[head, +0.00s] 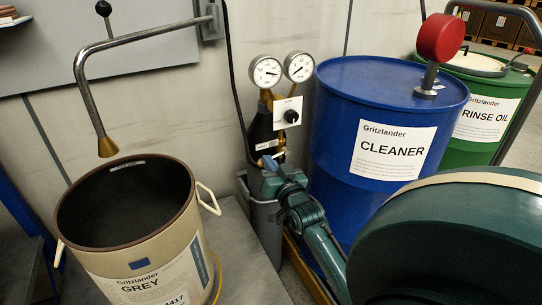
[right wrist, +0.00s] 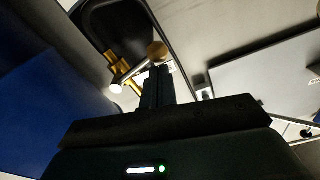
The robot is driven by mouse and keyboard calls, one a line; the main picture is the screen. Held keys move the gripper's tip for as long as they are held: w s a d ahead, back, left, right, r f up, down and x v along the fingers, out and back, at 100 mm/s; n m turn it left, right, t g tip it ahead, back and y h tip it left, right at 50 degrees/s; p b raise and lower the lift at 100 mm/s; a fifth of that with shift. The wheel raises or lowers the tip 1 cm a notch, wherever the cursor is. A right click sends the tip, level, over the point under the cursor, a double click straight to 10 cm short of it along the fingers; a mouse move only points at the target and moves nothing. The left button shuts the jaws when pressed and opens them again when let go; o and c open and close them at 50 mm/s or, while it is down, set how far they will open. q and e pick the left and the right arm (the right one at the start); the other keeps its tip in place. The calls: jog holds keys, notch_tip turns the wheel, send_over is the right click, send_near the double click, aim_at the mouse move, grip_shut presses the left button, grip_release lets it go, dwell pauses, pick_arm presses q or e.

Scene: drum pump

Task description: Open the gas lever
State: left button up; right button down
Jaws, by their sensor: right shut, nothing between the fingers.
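I cannot make out which part is the gas lever. A dark gas bottle (head: 261,130) is below the gauges. My right gripper (head: 270,162) is in front of the bottle, below the knob plate. In the right wrist view its fingers (right wrist: 158,88) are shut and empty, with brass parts (right wrist: 125,72) just beyond them. I cannot tell whether they touch. My left gripper is out of view.
An open GREY drum (head: 155,265) stands left under a bent pipe (head: 82,75). A black hose (head: 228,60) hangs by the gauges.

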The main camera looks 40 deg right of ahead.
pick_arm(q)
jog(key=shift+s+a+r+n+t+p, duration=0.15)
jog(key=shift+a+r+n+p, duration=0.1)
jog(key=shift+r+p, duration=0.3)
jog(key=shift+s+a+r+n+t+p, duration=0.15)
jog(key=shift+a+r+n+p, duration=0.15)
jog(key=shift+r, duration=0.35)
pick_arm(e)
jog(key=s+d+f+n+y, duration=0.1)
jog(key=d+f+n, duration=0.3)
jog(key=n, duration=1.2)
jog(key=shift+s+d+f+y, duration=0.3)
jog(key=shift+f+y, duration=0.1)
jog(key=shift+f, duration=0.9)
jog(key=shift+d, duration=0.1)
